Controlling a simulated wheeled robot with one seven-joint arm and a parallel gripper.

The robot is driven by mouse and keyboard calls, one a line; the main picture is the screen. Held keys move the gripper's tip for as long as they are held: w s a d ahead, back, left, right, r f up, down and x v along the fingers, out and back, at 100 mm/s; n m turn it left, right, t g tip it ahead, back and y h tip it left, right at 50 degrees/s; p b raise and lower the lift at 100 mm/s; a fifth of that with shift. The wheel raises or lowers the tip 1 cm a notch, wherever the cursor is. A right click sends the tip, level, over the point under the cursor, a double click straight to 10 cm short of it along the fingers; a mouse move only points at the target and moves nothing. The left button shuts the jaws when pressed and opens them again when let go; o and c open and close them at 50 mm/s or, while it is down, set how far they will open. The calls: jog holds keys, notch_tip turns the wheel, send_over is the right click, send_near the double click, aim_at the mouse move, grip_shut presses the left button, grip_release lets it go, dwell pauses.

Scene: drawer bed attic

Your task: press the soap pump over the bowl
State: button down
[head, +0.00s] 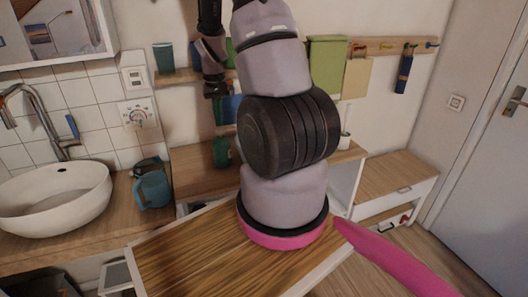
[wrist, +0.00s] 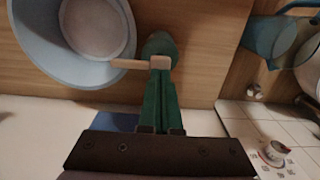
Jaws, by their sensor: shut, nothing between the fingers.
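The soap pump is a dark green bottle (wrist: 158,44) with a tan spout (wrist: 112,63). In the wrist view the spout points left over the rim of a pale blue-grey bowl (wrist: 128,52). The bottle also shows in the head view (head: 222,153), on the wooden counter behind my arm. The bowl does not show there; my arm seems to hide it. My gripper (wrist: 160,64) is shut and empty, its fingertips in line with the pump head in the wrist view. I cannot tell whether they touch it. My gripper's dark body (head: 215,89) is above the bottle in the head view.
A blue jug (head: 153,188) stands left of the pump, beside a white basin (head: 55,198) with a tap (head: 45,118). The wall behind carries a shelf and a hook rail (head: 395,46). A wooden worktop (head: 190,255) is in front.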

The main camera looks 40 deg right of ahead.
jog(key=shift+r, duration=3)
jog(key=shift+r, duration=0.1)
jog(key=s+a+r+t, duration=0.2)
jog(key=s+a+r, duration=0.1)
jog(key=r, duration=0.5)
jog(key=s+a+r+t, duration=0.1)
jog(key=s+a+r, duration=0.25)
jog(key=r, duration=0.45)
jog(key=s+a+r+t+y, duration=0.1)
jog(key=s+a+r+t, duration=0.1)
jog(key=s, duration=0.4)
jog(key=s+a+r+m+t+y, duration=0.1)
jog(key=s+a+r+t, duration=0.1)
jog(key=s+a+r, duration=0.3)
notch_tip(320, 180, up, 2)
jog(key=shift+s+r, duration=0.1)
jog(key=shift+s, duration=1)
